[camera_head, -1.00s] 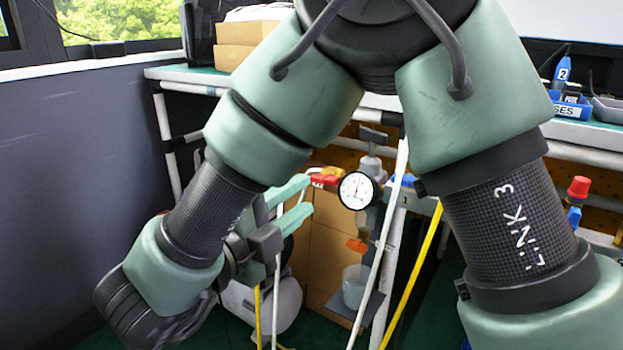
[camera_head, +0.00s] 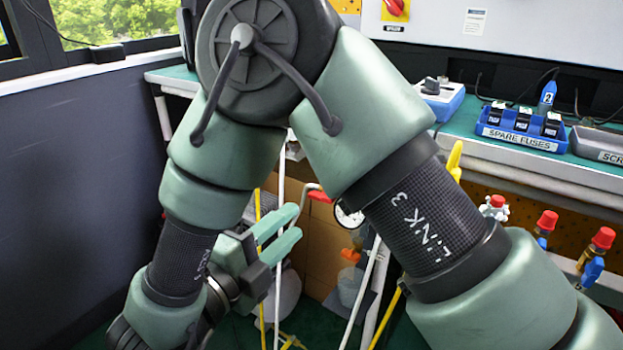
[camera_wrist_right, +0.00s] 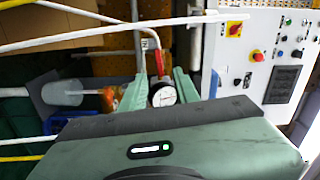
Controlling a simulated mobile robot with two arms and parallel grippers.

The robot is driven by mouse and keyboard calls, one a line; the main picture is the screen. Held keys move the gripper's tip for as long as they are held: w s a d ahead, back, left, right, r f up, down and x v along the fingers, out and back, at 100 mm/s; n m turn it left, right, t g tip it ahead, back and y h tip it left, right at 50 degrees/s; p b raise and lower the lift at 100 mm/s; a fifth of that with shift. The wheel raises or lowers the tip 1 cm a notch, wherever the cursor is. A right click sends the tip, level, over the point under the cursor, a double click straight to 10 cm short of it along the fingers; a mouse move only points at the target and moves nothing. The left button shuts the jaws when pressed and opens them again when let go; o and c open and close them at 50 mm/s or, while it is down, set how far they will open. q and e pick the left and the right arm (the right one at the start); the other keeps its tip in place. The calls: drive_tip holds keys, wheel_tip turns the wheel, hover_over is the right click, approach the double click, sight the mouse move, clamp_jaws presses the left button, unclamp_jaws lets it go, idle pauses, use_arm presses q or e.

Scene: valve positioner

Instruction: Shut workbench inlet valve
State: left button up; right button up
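A red lever handle (camera_head: 320,196) sits on a pipe beside a round white gauge (camera_head: 348,222), low under the workbench. My arm partly covers the gauge. My right gripper (camera_head: 298,221) is open and empty, its two green fingers pointing right, short of the handle in the picture. In the right wrist view the gripper (camera_wrist_right: 160,88) has its fingers apart, with the gauge (camera_wrist_right: 163,95) and the red handle (camera_wrist_right: 159,60) appearing between and above them. I cannot tell whether any finger touches. An orange handle (camera_head: 350,255) shows below the gauge. My left gripper is out of view.
White and yellow poles (camera_head: 360,290) stand in front of the pipework. The workbench (camera_head: 480,150) carries a blue spare fuses bin (camera_head: 520,128). Several red-capped valves (camera_head: 546,221) line its right front.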

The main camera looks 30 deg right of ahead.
sight(319, 200)
drive_tip(key=b+x, duration=0.2)
drive_tip(key=x, duration=0.5)
drive_tip(key=shift+w+d+f, duration=0.1)
drive_tip(key=shift+d, duration=0.2)
clamp_jaws()
